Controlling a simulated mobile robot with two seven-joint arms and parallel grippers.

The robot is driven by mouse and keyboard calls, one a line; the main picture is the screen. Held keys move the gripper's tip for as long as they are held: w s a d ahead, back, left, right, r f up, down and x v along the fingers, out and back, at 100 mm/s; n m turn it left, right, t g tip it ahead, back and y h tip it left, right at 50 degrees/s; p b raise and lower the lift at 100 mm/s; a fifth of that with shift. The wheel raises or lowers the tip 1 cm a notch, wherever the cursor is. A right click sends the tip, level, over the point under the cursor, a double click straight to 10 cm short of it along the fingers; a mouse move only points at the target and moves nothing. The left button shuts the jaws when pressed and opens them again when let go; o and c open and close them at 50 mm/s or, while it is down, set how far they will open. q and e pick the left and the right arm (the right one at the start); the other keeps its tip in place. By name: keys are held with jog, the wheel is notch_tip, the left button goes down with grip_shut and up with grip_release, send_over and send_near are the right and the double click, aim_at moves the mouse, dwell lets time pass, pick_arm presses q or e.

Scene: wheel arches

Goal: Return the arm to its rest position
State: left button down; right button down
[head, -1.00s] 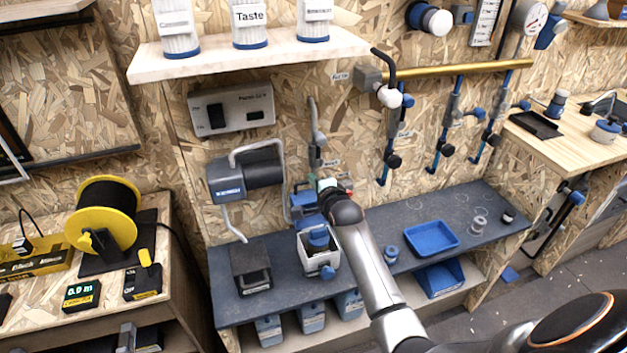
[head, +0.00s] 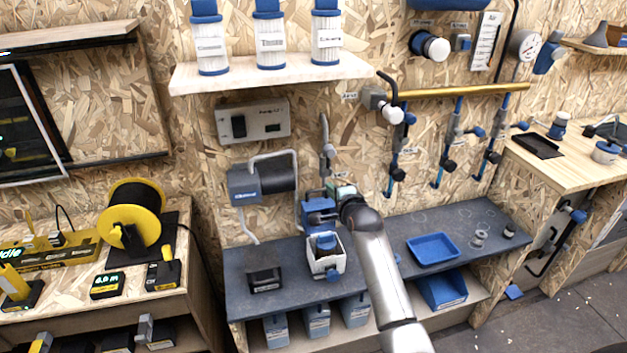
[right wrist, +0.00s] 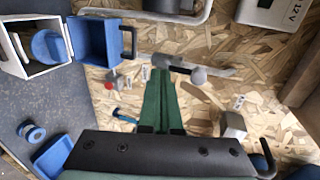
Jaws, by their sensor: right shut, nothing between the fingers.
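My right arm reaches up from the bottom of the head view. Its gripper (head: 338,190) is in front of the chipboard wall, above the dark bench. In the right wrist view its green fingers (right wrist: 160,78) are shut together with nothing between them. They point towards the wall near a grey lever valve (right wrist: 198,74). A blue container (right wrist: 97,40) and a white-walled box (right wrist: 28,48) are at upper left there, apart from the fingers. My left gripper is not in view.
The dark bench (head: 385,238) carries a white box (head: 326,262), a blue tray (head: 433,248) and a black block (head: 264,279). A brass pipe (head: 460,92) with hanging valves runs along the wall. A shelf (head: 270,75) with several filters is above. A yellow spool (head: 132,215) stands at left.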

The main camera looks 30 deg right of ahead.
jog(key=s+a+f+n+g+y, duration=0.1)
jog(key=s+a+f+n, duration=0.3)
jog(key=s+f+n, duration=0.5)
jog(key=s+a+f+n+g+y, duration=0.1)
jog(key=s+a+f+n, duration=0.3)
jog(key=s, duration=0.5)
jog(key=s+a+f+n+g+y, duration=0.1)
jog(key=s+a+f+n+y, duration=0.1)
jog(key=s+a+f+n, duration=0.3)
jog(key=s+a+f+n+g+y, duration=0.1)
jog(key=s+a+f+n, duration=0.3)
jog(key=s, duration=0.9)
jog(key=a, duration=0.2)
jog(key=shift+s+a+f+n+g, duration=0.2)
jog(key=shift+a+n+g, duration=0.1)
